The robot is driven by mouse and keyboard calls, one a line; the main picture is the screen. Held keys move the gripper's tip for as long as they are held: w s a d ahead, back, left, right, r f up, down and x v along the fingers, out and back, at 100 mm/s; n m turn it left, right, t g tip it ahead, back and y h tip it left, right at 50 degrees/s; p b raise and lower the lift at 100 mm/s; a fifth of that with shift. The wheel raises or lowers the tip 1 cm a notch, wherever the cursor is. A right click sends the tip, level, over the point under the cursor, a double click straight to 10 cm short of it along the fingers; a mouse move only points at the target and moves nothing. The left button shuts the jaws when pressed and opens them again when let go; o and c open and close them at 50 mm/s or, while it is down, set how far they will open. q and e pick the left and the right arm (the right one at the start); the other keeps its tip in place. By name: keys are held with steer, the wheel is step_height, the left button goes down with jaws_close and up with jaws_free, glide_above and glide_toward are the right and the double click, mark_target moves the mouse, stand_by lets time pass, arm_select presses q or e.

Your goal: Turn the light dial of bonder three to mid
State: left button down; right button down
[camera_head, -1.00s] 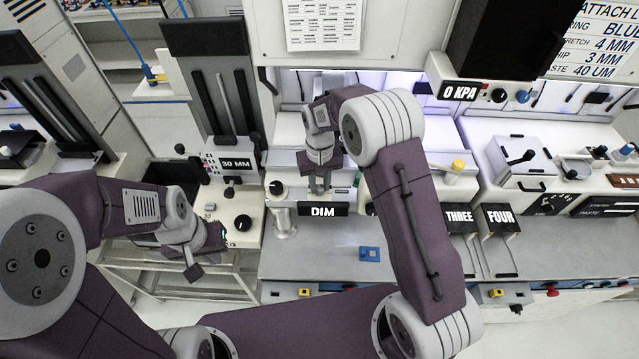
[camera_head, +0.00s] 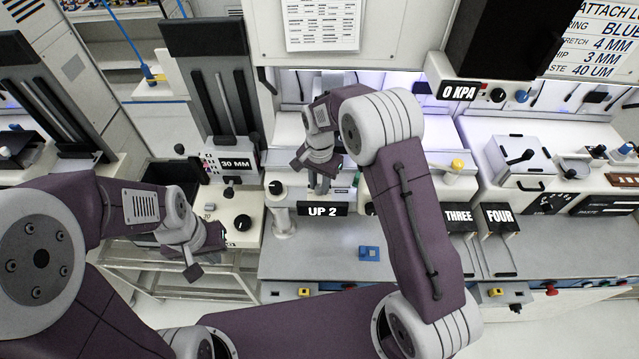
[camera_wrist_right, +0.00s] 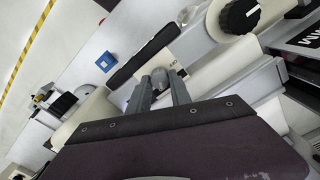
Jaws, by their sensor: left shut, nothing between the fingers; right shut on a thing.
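A small grey round knob (camera_wrist_right: 160,77) sits between the fingers of my right gripper (camera_wrist_right: 160,90) in the right wrist view, and the gripper is shut on it. In the head view my right gripper (camera_head: 319,186) reaches down to the bonder behind a black display (camera_head: 322,209) that reads "UP 2". The knob is hidden there by the gripper. My left gripper (camera_head: 205,252) is shut and empty at the lower left, below the "30 MM" panel.
Black "THREE" (camera_head: 458,217) and "FOUR" (camera_head: 501,217) signs stand to the right of my right arm. A black dial with a white mark (camera_head: 242,222) is on the left unit. A blue block (camera_head: 369,253) lies on the grey bench.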

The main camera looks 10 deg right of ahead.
mark_target(320, 187)
steer(key=shift+m, duration=0.3)
stand_by(0.4)
steer(key=c, duration=1.2)
jaws_free()
steer(key=shift+o, duration=0.2)
step_height(320, 187, up, 9)
steer(key=b, duration=0.1)
